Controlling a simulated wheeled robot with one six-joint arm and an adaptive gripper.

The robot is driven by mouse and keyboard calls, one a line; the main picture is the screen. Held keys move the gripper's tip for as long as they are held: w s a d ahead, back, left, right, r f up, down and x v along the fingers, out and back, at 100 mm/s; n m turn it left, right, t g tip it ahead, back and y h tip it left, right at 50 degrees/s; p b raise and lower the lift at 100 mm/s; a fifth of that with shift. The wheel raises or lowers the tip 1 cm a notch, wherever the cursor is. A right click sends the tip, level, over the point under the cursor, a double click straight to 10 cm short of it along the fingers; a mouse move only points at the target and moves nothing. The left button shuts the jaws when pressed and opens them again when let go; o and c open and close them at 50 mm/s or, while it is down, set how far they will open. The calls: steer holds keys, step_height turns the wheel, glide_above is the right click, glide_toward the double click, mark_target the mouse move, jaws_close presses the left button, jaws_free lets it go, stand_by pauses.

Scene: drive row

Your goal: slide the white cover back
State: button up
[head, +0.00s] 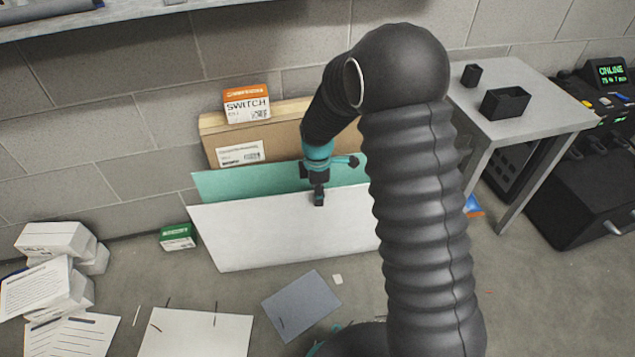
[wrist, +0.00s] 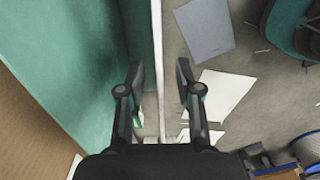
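The white cover (head: 275,232) is a large flat panel standing on edge in front of a teal panel (head: 235,184), tilted slightly in the head view. My gripper (head: 319,198) is at the white cover's top edge, right of its middle. In the wrist view, my gripper (wrist: 160,78) is open, with one finger on each side of the cover's thin white edge (wrist: 157,45). Gaps show between the fingers and the edge. My arm hides the cover's right end in the head view.
A cardboard box (head: 210,130) leans on the wall behind the panels, with a SWITCH box (head: 247,105) on top. A small green box (head: 177,237) stands left of the cover. Papers and a grey sheet (head: 300,303) lie on the floor. A grey table (head: 540,108) stands at right.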

mark_target(314, 214)
steer(key=shift+f, duration=1.2)
jaws_close()
